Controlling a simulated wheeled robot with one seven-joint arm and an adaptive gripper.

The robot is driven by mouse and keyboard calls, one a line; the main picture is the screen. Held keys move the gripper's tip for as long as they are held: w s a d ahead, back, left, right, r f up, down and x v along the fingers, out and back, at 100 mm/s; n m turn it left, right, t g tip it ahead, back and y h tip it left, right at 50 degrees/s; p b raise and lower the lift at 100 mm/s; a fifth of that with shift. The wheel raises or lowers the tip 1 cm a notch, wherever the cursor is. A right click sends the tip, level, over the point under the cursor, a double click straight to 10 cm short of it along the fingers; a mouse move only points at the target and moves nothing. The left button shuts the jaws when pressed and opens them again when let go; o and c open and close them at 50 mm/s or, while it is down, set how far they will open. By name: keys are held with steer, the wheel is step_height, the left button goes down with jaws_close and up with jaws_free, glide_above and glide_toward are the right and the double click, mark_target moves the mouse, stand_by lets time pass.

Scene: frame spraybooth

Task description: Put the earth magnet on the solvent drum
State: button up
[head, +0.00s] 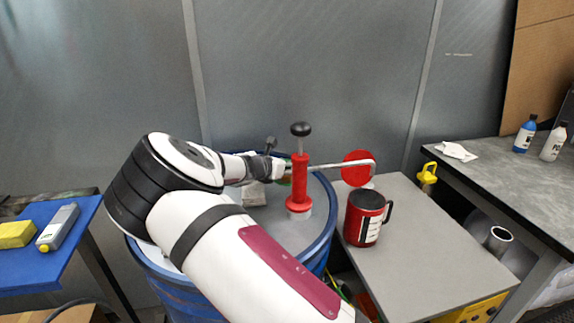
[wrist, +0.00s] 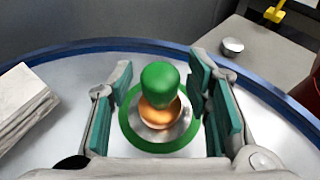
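The earth magnet (wrist: 160,85), with a green knob, a copper-coloured middle and a green ring at its base, appears to stand upright on the grey lid of the blue solvent drum (wrist: 75,60). In the head view the drum (head: 322,240) is in the middle, and the magnet is mostly hidden behind my arm and the red pump. My gripper (wrist: 163,95) is open, its teal finger pads on either side of the green knob. A gap shows between the knob and the left pad; the right pad is closer. My gripper also shows in the head view (head: 277,168).
A red hand pump (head: 299,187) stands on the drum lid, close to my gripper. A pale block (wrist: 25,100) lies on the lid at left. A red mug (head: 365,218) stands on the grey bench (head: 430,245) at right. A blue table (head: 30,275) is at left.

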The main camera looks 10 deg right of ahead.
steer(key=shift+r, duration=0.1)
steer(key=v, duration=1.2)
